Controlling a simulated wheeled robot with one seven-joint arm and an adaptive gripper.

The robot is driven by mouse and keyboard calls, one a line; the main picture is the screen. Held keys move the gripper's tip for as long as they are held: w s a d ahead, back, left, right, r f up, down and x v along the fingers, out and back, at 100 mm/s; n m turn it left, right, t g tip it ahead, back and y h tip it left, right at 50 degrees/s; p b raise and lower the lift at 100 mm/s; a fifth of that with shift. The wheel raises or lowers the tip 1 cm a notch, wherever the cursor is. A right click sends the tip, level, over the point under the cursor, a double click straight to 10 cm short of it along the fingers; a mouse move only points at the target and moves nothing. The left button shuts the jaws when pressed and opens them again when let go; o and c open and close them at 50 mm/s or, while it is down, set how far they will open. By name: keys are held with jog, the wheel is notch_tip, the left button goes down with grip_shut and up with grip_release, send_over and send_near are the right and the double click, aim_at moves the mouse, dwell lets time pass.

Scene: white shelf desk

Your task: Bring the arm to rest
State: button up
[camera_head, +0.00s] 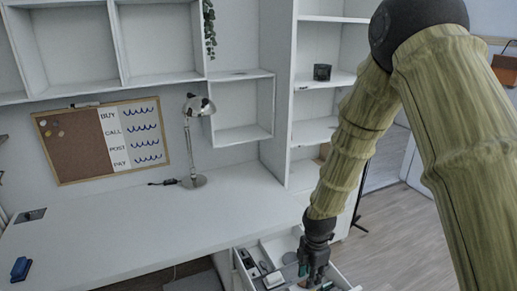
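My gripper (314,268) is at the lower middle of the head view, at the end of my arm, which comes in from the upper right. It points down over an open drawer (342,275) below the right end of the desk. The fingers are dark and small, and I cannot tell whether they are open or shut or touch anything in the drawer.
The white desk (130,225) is mostly clear, with a silver lamp (190,140) at the back and a blue object (20,268) at the left. Small items lie in the drawer, including a white one (273,280). A shelf unit (284,110) stands behind my arm.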

jog(key=s+d+f+m+b, duration=0.1)
jog(key=s+f+m+b, duration=0.2)
jog(key=s+f+m, duration=0.55)
jog(key=s+d+f+m+b, duration=0.25)
jog(key=s+f, duration=0.35)
jog(key=f, duration=0.6)
jog(key=s+d+f+m+b, duration=0.1)
jog(key=s+f+m+b, duration=0.1)
jog(key=s+f+m, duration=0.3)
jog(key=s+d+f+m+b, duration=0.2)
jog(key=s+f+m, duration=0.4)
jog(key=s, duration=0.7)
jog(key=shift+s+d+m, duration=0.15)
jog(key=shift+d+m, duration=0.15)
jog(key=shift+m, duration=0.3)
